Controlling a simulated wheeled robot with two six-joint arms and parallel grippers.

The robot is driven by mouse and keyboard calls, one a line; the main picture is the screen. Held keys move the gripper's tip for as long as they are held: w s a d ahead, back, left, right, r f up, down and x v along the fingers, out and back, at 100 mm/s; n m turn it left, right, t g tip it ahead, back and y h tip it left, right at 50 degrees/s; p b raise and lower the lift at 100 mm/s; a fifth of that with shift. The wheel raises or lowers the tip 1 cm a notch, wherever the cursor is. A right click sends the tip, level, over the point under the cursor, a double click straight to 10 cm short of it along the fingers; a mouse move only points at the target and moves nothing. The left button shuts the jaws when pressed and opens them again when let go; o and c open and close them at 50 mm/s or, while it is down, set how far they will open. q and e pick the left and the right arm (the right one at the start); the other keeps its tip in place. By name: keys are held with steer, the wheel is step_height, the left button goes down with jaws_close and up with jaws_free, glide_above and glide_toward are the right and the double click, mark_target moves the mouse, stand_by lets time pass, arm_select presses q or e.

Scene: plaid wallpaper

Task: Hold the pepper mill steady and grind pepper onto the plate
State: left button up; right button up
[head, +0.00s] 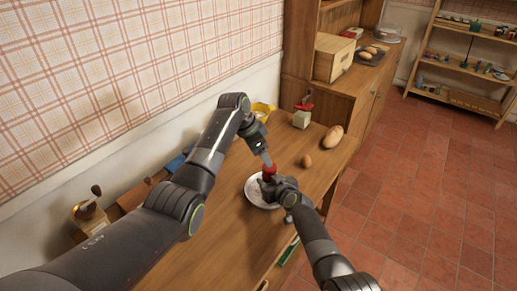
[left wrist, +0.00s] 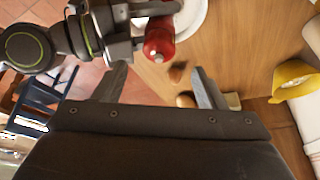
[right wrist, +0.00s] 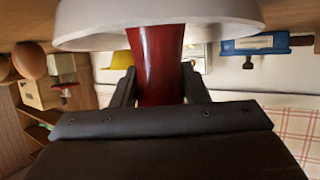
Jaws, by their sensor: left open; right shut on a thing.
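The red pepper mill (head: 269,173) stands over the white plate (head: 251,192) on the wooden table. My right gripper (head: 273,181) is shut around the mill; in the right wrist view the mill's red body (right wrist: 158,65) is between the fingers, against the plate's rim (right wrist: 85,42) in the picture. Whether the mill touches the plate I cannot tell. My left gripper (left wrist: 160,82) is open and empty, close to the mill's top (left wrist: 159,40) but not around it. In the head view the left fingers are partly hidden near the mill.
A coffee grinder (head: 90,213) is at the left by the wall. The table's right edge is near my right arm.

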arm_select(q)
steer(key=shift+s+a+r, duration=0.1)
steer(key=shift+a+r, duration=0.25)
steer(key=shift+r, duration=0.3)
steer(key=s+d+r+n+t+y, duration=0.2)
steer(key=s+d+r+n+y, duration=0.15)
steer(key=n, duration=0.95)
glide_toward(267, 179)
steer(key=shift+y, duration=0.45)
steer(key=w+f, duration=0.3)
steer(key=w+d+f, duration=0.1)
steer(key=w, duration=0.1)
steer(key=shift+w+f, duration=0.1)
steer(key=shift+f, duration=0.15)
steer(key=c, duration=1)
